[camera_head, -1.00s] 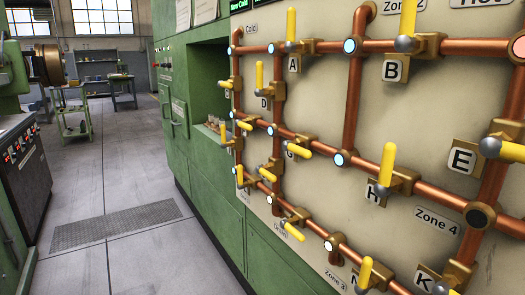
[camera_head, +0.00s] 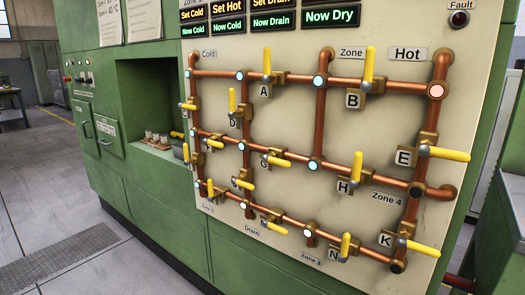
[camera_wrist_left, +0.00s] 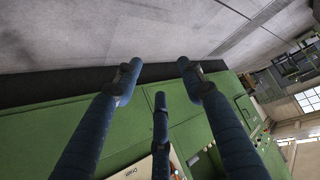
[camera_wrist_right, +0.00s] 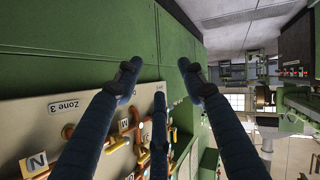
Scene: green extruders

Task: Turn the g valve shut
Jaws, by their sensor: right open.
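The g valve (camera_head: 277,161) is on the middle copper pipe of the cream panel in the head view, between the left branch pipe and the Zone pipe. Its yellow lever points right and slightly down, roughly along the pipe. Neither gripper shows in the head view. My left gripper (camera_wrist_left: 160,77) has its blue fingers spread and empty, with floor and green cabinet beyond. My right gripper (camera_wrist_right: 160,77) is open and empty, with the panel's Zone 3 corner beyond. Neither gripper visibly touches the g valve.
The cream panel (camera_head: 400,210) carries several other yellow-lever valves, including A (camera_head: 267,66), B (camera_head: 368,70), H (camera_head: 356,170), E (camera_head: 440,152) and K (camera_head: 408,243). Green cabinets (camera_head: 150,215) surround it. Grey floor (camera_head: 70,280) is open at the left.

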